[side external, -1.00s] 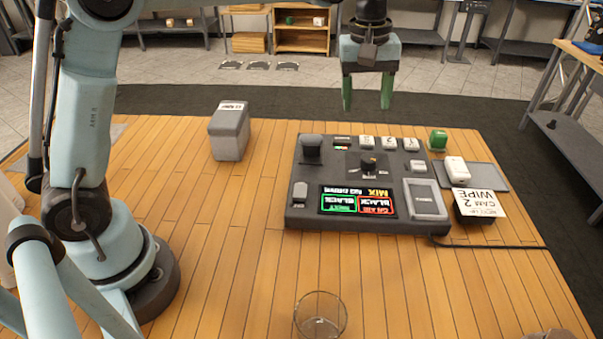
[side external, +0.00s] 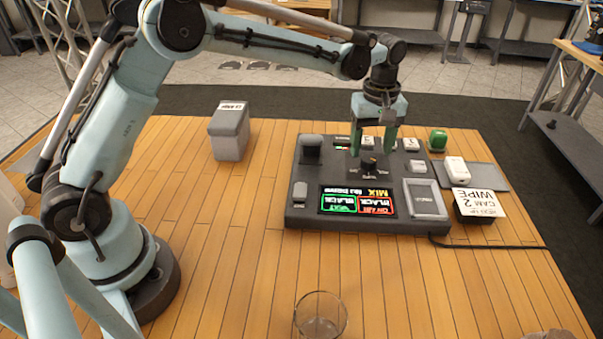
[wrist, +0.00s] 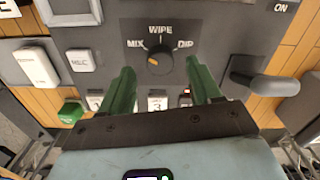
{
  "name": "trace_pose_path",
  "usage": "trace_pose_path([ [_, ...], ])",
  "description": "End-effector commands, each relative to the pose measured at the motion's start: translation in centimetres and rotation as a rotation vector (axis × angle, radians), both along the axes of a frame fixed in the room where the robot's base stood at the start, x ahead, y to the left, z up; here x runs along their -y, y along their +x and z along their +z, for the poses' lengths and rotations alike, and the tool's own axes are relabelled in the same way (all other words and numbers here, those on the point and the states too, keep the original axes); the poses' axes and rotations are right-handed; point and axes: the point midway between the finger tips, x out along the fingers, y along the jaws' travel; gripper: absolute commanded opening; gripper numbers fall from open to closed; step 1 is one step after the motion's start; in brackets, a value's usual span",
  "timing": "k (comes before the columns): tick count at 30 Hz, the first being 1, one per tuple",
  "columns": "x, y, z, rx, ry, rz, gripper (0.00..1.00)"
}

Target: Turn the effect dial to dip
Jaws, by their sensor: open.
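The effect dial (wrist: 160,62) is a black round knob on the dark switcher panel (side external: 300,214). In the wrist view its labels read MIX at left, WIPE at top and DIP at right. Its orange mark is on the knob's left side, on the MIX side. The panel's screen (side external: 358,201) shows MIX. The dial also shows in the side view (side external: 368,164). My gripper (side external: 372,152) is open, pointing down just above the dial. In the wrist view its green fingers lie on either side of the dial, apart from it.
A lever (side external: 311,146) stands at the panel's far left corner, with several white buttons (side external: 411,144) along the far edge. A CAM 2 WIPE card (side external: 479,203) stands at right. A grey box (side external: 229,134) and a glass (side external: 320,316) stand on the wooden table.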

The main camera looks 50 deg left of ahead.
Motion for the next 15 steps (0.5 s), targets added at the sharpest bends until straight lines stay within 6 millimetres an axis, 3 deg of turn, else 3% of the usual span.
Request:
trace_pose_path([
  [6, 0.0, 0.0, -2.4, 0.000, 0.000, 0.000, 0.63],
  [15, 0.0, 0.0, -2.9, 0.000, 0.000, 0.000, 0.63],
])
